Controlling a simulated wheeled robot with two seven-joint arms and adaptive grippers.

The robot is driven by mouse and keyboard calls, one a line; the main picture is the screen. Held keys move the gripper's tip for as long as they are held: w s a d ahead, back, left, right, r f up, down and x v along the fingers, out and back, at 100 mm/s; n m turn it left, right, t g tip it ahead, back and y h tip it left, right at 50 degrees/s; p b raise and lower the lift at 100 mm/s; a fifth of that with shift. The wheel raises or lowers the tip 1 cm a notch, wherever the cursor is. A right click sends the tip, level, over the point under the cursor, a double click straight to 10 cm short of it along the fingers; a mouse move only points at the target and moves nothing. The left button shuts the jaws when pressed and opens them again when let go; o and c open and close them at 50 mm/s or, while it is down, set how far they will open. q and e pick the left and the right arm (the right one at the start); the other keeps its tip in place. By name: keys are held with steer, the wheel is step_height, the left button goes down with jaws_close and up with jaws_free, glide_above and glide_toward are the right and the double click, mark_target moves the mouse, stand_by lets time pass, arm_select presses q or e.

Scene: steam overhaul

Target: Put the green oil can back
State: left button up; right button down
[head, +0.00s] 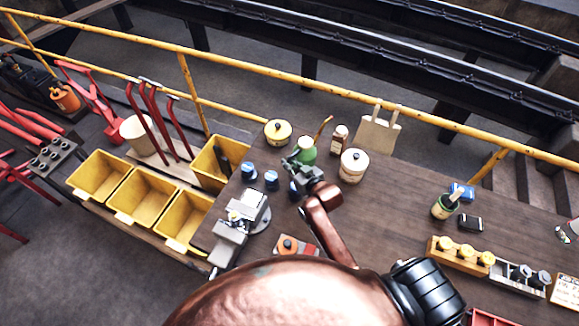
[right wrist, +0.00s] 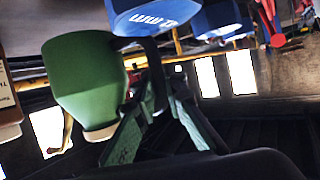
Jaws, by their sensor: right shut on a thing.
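The green oil can (head: 306,149), with a thin brass-coloured spout, is near the far left part of the dark wooden bench (head: 385,210). My right gripper (head: 301,166) is at the can's near side and shut on it, partly covering its lower body. In the right wrist view the green oil can (right wrist: 85,78) shows large at left, with its pale end lowest in the picture, beside the dark fingers of my right gripper (right wrist: 155,85). Whether the can touches the bench is hard to tell. My left gripper is not in view.
A cream tin (head: 353,166), a brown bottle (head: 339,139) and a yellow pot (head: 277,132) stand near the can. Blue-topped tins (head: 271,179) and a grey vise (head: 240,222) are at left. Yellow bins (head: 142,193) and a yellow railing (head: 230,82) border the bench.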

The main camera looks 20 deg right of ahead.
steer(key=shift+w+d+f, duration=0.25)
steer(key=shift+w+f, duration=0.2)
steer(key=shift+w, duration=0.05)
steer(key=shift+w+d+f, duration=0.1)
steer(key=shift+w+f, duration=0.05)
steer(key=shift+f, duration=1.65)
steer(key=shift+f, duration=0.1)
steer(key=c, duration=2)
jaws_free()
steer(key=v, duration=1.2)
